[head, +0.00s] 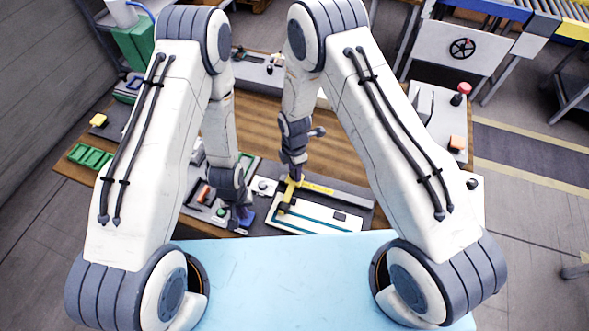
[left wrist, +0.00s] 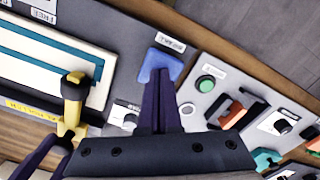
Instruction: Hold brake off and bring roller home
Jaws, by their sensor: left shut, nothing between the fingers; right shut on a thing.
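A blue pad (left wrist: 160,64), probably the brake, sits on a dark panel at the front of the bench; it also shows in the head view (head: 248,217). My left gripper (left wrist: 159,84) is shut and empty, with its purple fingertips at the pad's near edge; I cannot tell whether they press it. A yellow piece with a dark end (left wrist: 73,100), probably the roller's handle, stands beside the white frame with a teal strip (left wrist: 70,42). My right gripper (head: 293,174) is shut on this yellow piece (head: 289,189), near the frame's left end in the head view.
Beside the blue pad, a grey control panel (left wrist: 203,103) carries a green button (left wrist: 206,83) and an orange-and-black part (left wrist: 232,112). Green trays (head: 90,156) lie at the bench's left. The wooden bench middle (head: 262,125) is largely clear.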

